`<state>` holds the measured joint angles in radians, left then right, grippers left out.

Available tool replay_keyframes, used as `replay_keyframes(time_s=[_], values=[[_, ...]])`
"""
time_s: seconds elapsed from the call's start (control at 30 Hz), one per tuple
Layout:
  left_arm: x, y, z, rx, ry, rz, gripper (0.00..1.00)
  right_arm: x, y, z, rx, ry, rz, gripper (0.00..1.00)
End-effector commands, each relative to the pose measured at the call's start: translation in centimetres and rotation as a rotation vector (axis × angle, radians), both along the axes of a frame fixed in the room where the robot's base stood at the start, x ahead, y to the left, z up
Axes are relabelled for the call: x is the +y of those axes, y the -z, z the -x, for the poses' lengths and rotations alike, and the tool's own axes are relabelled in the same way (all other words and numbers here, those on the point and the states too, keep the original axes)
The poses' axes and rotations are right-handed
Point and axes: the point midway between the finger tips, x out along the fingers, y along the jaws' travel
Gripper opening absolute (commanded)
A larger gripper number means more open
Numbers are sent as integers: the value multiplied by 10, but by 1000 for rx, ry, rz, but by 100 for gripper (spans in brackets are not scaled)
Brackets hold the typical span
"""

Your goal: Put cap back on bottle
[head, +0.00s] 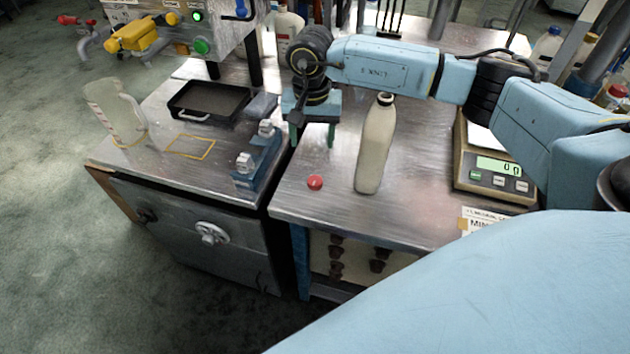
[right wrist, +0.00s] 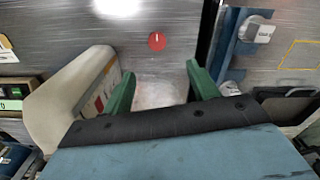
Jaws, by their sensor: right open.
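The red cap (head: 315,182) lies on the metal table, to the left of the bottle's base. It also shows in the right wrist view (right wrist: 157,41), beyond the fingertips and roughly between them. The tall pale bottle (head: 375,150) stands upright with no cap on its neck. In the right wrist view the bottle (right wrist: 72,88) is beside the left finger; I cannot tell if they touch. My right gripper (head: 312,142) is open and empty, above and behind the cap, fingers pointing down; its green fingers also show in the right wrist view (right wrist: 161,82). My left gripper is out of view.
A digital scale (head: 480,180) stands right of the bottle. On the left bench are a clear jug (head: 112,115), a black tray (head: 190,103) and a blue fixture (head: 257,160). A gap separates the two benches. The tabletop around the cap is clear.

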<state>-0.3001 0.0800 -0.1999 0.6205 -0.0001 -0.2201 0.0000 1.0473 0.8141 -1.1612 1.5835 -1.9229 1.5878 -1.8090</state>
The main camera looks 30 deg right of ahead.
Motion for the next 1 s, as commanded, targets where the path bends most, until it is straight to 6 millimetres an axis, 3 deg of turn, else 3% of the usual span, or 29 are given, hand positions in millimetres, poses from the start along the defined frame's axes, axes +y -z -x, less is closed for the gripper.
replay_keyframes(time_s=[0.43,0.7,0.87,1.0], values=[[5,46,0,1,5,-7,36,0,74,1,2,0,-2,59],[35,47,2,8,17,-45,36,0,80,0,0,0,-2,59],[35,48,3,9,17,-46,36,0,81,0,0,0,-3,59],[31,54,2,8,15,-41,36,-2,92,1,2,1,-1,59]])
